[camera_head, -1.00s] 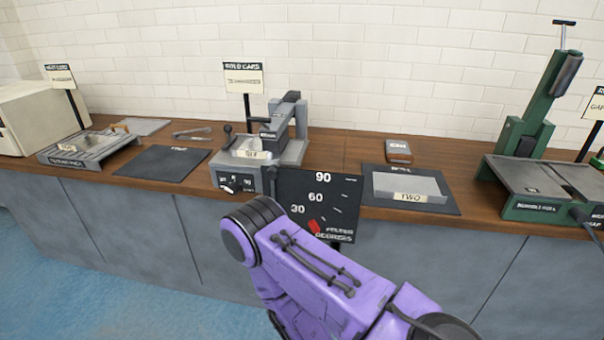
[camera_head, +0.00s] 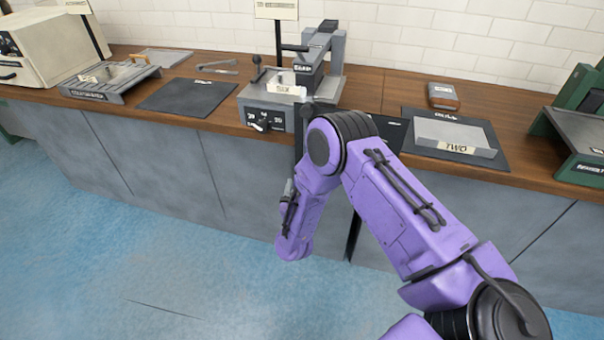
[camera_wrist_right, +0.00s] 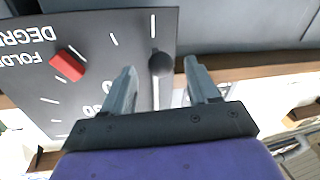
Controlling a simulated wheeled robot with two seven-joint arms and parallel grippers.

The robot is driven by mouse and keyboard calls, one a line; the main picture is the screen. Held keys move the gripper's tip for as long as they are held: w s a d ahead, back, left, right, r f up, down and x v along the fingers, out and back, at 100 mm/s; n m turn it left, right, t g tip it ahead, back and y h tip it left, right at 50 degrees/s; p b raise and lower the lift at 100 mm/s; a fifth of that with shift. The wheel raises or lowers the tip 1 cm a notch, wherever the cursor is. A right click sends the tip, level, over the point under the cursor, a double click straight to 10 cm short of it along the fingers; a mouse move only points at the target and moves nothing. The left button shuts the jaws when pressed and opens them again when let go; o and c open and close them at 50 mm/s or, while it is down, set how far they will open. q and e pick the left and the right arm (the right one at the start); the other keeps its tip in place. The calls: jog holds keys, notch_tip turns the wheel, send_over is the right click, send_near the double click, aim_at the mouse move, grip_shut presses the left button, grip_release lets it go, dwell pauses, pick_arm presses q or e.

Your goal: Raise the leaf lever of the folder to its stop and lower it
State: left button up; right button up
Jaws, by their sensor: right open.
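The folder (camera_head: 312,80) is a grey machine on the bench with a SIX tag, in the middle of the head view. Its dark degrees panel (camera_head: 393,130) is mostly hidden behind my right arm there. In the right wrist view the panel (camera_wrist_right: 110,25) appears upside down, with a red pointer (camera_wrist_right: 67,66). A black round knob on a short rod, which looks like the leaf lever (camera_wrist_right: 160,62), shows between the finger tips. My right gripper (camera_wrist_right: 159,70) is open around that knob; contact cannot be told. My left gripper is not in view.
A dark mat (camera_head: 187,97) and a grey tray machine (camera_head: 110,80) lie left of the folder. A grey plate tagged TWO (camera_head: 455,133) lies on a mat at right, with a small box (camera_head: 443,96) behind it. A green machine (camera_head: 575,125) stands at far right.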

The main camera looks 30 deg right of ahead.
jog(key=x, duration=0.5)
jog(key=shift+w+d+f, duration=0.1)
jog(key=shift+w+d, duration=0.15)
jog(key=shift+w, duration=0.05)
grip_shut()
jog(key=s+d+r+n+g+p, duration=0.1)
jog(key=s+d+r+n+p, duration=0.1)
jog(key=s+d+n+p, duration=0.3)
jog(key=shift+s+d+r+n+p, duration=0.35)
jog(key=shift+s+d+p, duration=0.45)
jog(key=shift+s, duration=0.65)
jog(key=shift+f, duration=0.15)
grip_release()
